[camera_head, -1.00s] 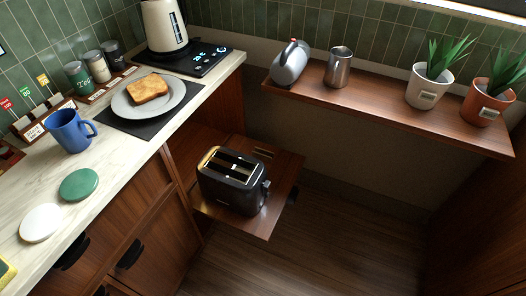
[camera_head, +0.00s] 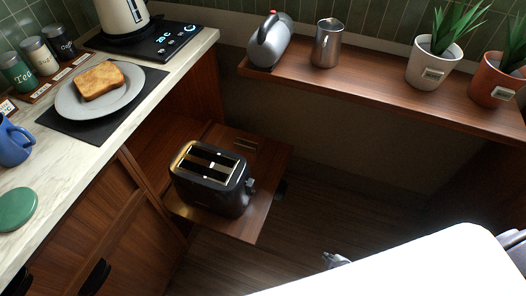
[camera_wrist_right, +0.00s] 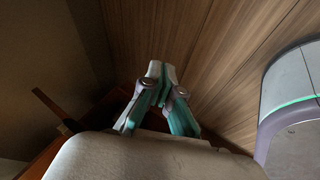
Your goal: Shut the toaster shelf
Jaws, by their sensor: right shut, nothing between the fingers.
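The toaster shelf (camera_head: 262,205) is a brown wooden board that stands pulled out from under the counter, low in the middle of the head view. A black toaster (camera_head: 212,180) with two empty slots stands on it. My left gripper is not in view.
The marble counter (camera_head: 75,205) at the left holds a plate (camera_head: 60,103) with toast (camera_head: 100,82), a blue mug (camera_head: 14,142) and a kettle (camera_head: 123,14). A wall shelf (camera_head: 390,93) at the back holds a metal pitcher (camera_head: 327,45) and potted plants. Floor right of the toaster is clear.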

